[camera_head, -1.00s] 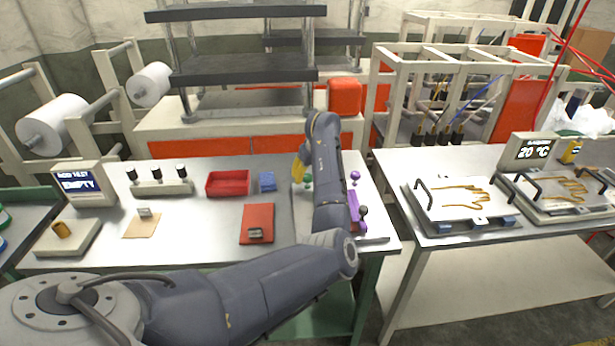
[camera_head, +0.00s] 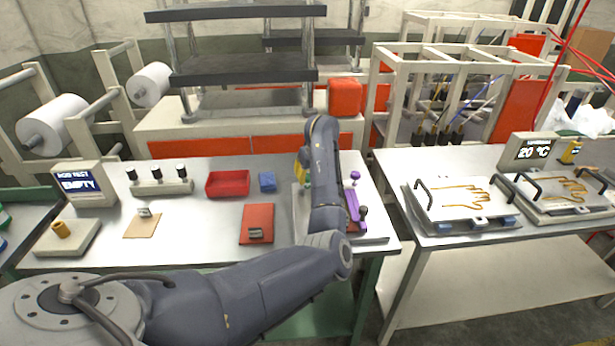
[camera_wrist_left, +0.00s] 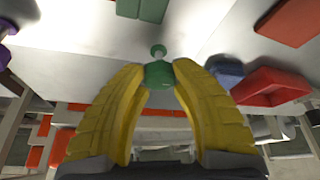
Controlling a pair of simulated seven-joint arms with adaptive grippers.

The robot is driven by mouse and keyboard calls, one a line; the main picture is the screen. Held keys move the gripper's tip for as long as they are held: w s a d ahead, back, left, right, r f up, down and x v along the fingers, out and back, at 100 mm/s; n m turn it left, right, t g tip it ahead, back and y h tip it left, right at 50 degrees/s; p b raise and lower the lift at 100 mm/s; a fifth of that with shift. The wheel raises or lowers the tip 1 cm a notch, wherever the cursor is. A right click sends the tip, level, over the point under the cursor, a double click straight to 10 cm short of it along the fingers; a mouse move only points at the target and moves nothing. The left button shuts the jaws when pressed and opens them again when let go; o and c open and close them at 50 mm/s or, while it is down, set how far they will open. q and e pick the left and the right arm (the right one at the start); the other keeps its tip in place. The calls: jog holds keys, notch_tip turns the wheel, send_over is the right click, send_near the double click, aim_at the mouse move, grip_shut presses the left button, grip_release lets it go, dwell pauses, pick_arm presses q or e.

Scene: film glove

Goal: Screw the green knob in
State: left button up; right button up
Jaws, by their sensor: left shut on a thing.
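My left gripper (camera_wrist_left: 160,78) has yellow fingers and is shut on a green knob (camera_wrist_left: 158,74) in the left wrist view. Just past the knob is a small round greenish-grey piece on a thin stem (camera_wrist_left: 158,50); I cannot tell whether it belongs to the knob. In the head view my arm hides most of this gripper; only a bit of yellow finger (camera_head: 302,166) shows. A purple bar (camera_head: 352,205) and a purple knob (camera_head: 355,175) are on the grey plate (camera_head: 372,236) to the right of my arm. How far the green knob is screwed in cannot be seen.
To the left lie a red tray (camera_head: 227,184), a blue block (camera_head: 267,182) and an orange-red pad (camera_head: 257,222) with a small metal part on it. A stand with black-topped posts (camera_head: 162,187) is farther left. Bare table lies between them.

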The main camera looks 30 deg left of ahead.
pick_arm(q)
grip_shut()
jog(key=m, duration=0.2)
jog(key=m+t+h, duration=0.1)
jog(key=m, duration=0.2)
jog(key=shift+t, duration=0.3)
jog(key=m+h, duration=0.1)
jog(key=m, duration=0.3)
jog(key=shift+r+t+h, duration=0.1)
jog(key=shift+t+h, duration=0.2)
jog(key=shift+h, duration=0.1)
jog(key=m+h, duration=0.1)
jog(key=m, duration=0.4)
jog(key=shift+a+h, duration=0.1)
jog(key=shift+h, duration=0.3)
jog(key=shift+m+h, duration=0.7)
jog(key=shift+m, duration=1.2)
jog(key=o, duration=1)
grip_release()
